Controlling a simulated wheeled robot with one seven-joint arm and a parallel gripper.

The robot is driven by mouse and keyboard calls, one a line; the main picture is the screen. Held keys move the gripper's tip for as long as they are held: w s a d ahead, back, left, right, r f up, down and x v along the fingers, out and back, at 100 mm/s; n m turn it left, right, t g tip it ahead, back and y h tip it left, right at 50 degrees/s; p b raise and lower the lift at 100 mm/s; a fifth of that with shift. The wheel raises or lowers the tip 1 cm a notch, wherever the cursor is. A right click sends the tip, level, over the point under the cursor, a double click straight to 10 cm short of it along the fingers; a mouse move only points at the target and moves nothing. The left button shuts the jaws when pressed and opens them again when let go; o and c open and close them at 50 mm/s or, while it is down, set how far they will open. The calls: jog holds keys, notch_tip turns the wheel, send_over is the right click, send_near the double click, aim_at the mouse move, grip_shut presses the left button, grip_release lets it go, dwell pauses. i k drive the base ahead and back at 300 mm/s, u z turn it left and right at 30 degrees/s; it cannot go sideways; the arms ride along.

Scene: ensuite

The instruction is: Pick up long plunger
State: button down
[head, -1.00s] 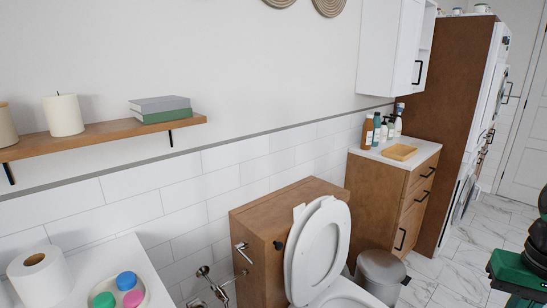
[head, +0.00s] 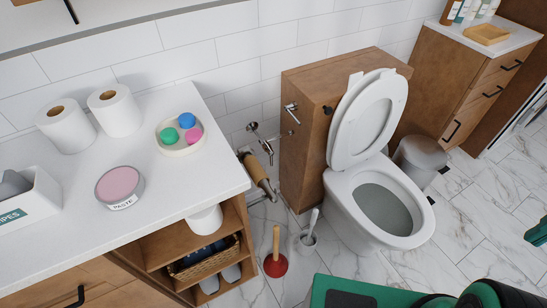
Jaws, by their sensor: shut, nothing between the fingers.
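The plunger (head: 276,262) stands upright on the marble floor in the head view, with a wooden handle and a red rubber cup. It is between the open-shelved wooden cabinet and the toilet. Its handle points up and its whole length shows. My gripper's fingers do not show in the head view. Only green and black parts of my own arm show along the bottom right and at the right edge, apart from the plunger.
A toilet brush (head: 309,232) in a holder stands just right of the plunger. The toilet (head: 375,205) has its lid up. A white countertop (head: 60,215) holds paper rolls and a pink tin. A grey bin (head: 420,158) stands beyond the toilet. Floor right of the toilet is clear.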

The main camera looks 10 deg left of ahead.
aim_at(275, 265)
jog(key=u, duration=0.05)
jog(key=k, duration=0.5)
jog(key=u, duration=0.6)
jog(key=i, duration=0.6)
jog(key=u, duration=0.25)
